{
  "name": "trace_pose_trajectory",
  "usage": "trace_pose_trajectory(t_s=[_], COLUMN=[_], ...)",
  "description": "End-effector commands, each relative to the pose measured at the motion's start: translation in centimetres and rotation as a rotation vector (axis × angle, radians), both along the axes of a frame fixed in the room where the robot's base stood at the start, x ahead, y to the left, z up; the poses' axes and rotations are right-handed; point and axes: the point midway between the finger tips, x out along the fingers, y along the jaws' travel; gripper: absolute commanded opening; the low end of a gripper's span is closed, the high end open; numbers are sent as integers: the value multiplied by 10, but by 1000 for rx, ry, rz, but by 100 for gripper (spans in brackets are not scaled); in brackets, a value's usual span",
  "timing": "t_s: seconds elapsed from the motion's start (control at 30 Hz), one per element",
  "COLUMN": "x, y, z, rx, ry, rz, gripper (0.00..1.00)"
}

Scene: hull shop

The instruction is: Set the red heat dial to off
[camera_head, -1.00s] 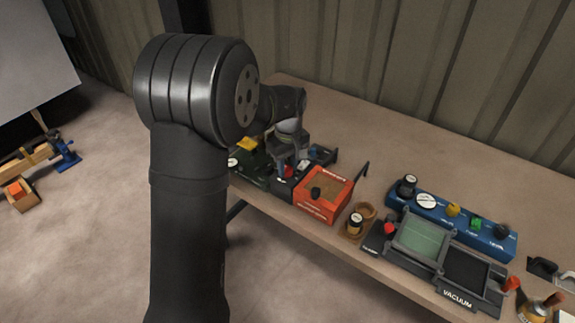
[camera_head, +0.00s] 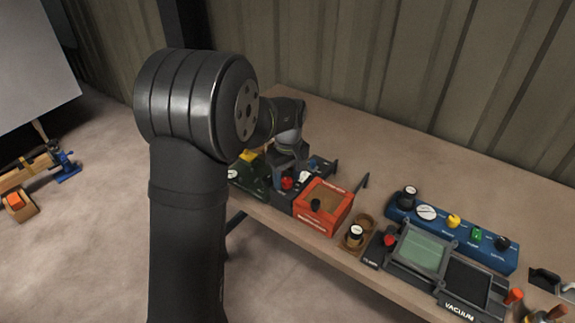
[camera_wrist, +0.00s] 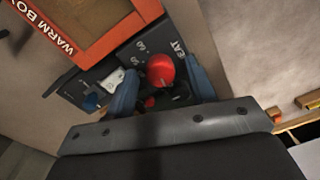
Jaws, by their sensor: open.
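The red heat dial (camera_head: 287,183) sits on a dark panel (camera_wrist: 68,93) beside the orange warm box. In the wrist view the round red dial (camera_wrist: 160,70) shows between my two blue fingers, by a partly hidden label ending in "EAT" and some small pale markings. My gripper (camera_wrist: 161,72) is open, with a finger to each side of the dial; I cannot tell whether either touches it. In the head view my gripper (camera_head: 284,158) is above and behind the dial. The dial's setting cannot be read.
The orange warm box (camera_head: 324,207) stands right of the panel. A white knob (camera_head: 305,176) and a blue part (camera_wrist: 91,102) are close to the dial. A green unit (camera_head: 247,176) is to the left. The blue console (camera_head: 455,232) is farther right. Bare table lies behind.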

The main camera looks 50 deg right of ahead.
Motion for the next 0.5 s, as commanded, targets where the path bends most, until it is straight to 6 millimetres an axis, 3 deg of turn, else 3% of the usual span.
trace_pose_trajectory(t_s=[0.17, 0.5], x=[0, -1], y=[-1, -3], z=[24, 107], rx=[-5, -5], ry=[-2, -2], rz=[0, 0], gripper=[50, 50])
